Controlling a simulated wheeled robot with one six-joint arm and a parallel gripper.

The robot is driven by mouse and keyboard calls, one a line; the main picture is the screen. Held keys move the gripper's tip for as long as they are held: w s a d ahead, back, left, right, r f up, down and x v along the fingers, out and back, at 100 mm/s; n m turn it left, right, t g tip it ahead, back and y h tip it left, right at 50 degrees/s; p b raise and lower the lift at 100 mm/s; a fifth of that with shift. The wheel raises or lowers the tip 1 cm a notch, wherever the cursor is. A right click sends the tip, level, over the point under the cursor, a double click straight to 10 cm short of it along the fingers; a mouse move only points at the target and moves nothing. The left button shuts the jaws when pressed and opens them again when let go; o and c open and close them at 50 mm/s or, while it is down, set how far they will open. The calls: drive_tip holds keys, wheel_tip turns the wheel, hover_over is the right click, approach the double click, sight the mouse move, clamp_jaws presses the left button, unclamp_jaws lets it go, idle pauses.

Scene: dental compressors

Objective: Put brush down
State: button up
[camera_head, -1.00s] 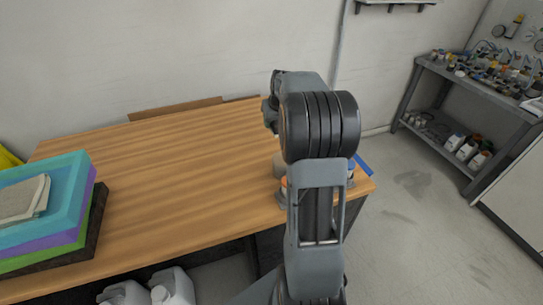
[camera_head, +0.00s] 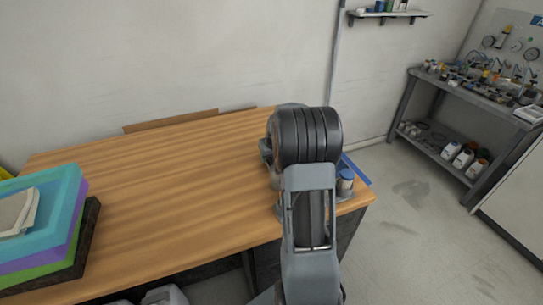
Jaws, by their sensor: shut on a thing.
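My grey and black arm (camera_head: 309,205) rises in front of the right end of the wooden table (camera_head: 170,185). Its far end, with the gripper, is hidden behind the thick black joint, so I cannot see the fingers or what they hold. I see no brush in this view.
The middle of the table is bare. A cluttered grey workbench (camera_head: 475,88) stands at the back right, with open floor before it.

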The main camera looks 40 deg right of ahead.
drive_tip(key=shift+f, duration=0.25)
drive_tip(key=o, duration=1)
drive_tip(key=shift+r, duration=0.1)
